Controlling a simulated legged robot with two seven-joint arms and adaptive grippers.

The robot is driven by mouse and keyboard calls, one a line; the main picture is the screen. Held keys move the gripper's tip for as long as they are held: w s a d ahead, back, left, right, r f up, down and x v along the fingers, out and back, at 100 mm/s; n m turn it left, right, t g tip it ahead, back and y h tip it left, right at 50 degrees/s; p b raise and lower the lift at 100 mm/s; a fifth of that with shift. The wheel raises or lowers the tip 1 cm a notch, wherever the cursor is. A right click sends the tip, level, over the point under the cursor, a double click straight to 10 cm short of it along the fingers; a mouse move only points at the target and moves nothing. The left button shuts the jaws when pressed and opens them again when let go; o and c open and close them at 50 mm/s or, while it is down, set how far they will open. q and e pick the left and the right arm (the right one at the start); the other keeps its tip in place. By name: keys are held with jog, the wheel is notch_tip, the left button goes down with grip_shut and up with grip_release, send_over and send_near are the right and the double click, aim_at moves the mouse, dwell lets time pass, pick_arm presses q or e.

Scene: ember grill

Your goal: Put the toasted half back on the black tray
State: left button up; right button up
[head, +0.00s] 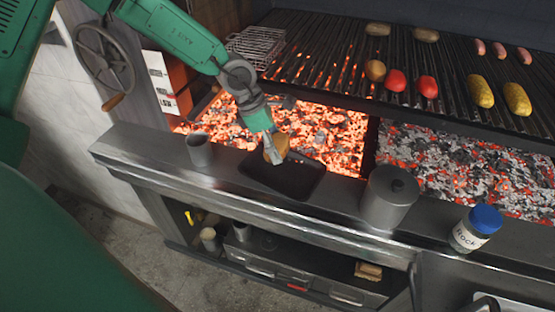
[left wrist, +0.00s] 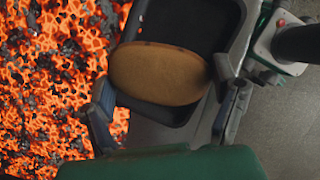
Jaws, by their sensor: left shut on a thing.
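The toasted half (head: 280,145), a tan-brown oval piece of bread, is held in my left gripper (head: 272,155) just above the black tray (head: 302,186). In the left wrist view the toasted half (left wrist: 158,73) lies between the two fingers of my left gripper (left wrist: 163,102), with the dark tray (left wrist: 192,25) behind it. The gripper is shut on the bread. I cannot tell whether the bread touches the tray. The tray sits on the metal ledge in front of the coals. My right gripper is not in view.
Glowing coals (head: 335,130) lie right behind the ledge (head: 240,192). A metal cup (head: 199,151) stands left of the tray. A lidded metal pot (head: 388,200) and a blue-capped jar (head: 475,229) stand to the right. Vegetables and sausages lie on the grill grate (head: 330,65) above.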

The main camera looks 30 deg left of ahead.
aim_at(280, 169)
pick_arm(q)
jog(key=shift+s+d+f, duration=0.1)
jog(key=shift+d+f, duration=0.1)
jog(key=shift+f, duration=0.45)
jog(key=shift+s+d+f, duration=0.1)
jog(key=shift+d+f, duration=0.05)
jog(key=shift+f, duration=0.45)
jog(key=shift+w+f, duration=0.1)
jog(key=shift+f, duration=0.6)
notch_tip(280, 169, down, 2)
jog(key=shift+a+f, duration=0.15)
jog(key=shift+f, duration=0.1)
jog(key=shift+a+f, duration=0.15)
jog(key=shift+f, duration=0.2)
jog(key=shift+a, duration=0.2)
jog(key=o, duration=1)
jog(key=shift+d, duration=0.1)
jog(key=shift+c, duration=0.2)
jog(key=shift+d, duration=0.2)
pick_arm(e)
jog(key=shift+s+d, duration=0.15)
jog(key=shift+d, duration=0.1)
pick_arm(q)
jog(key=shift+d+r, duration=0.1)
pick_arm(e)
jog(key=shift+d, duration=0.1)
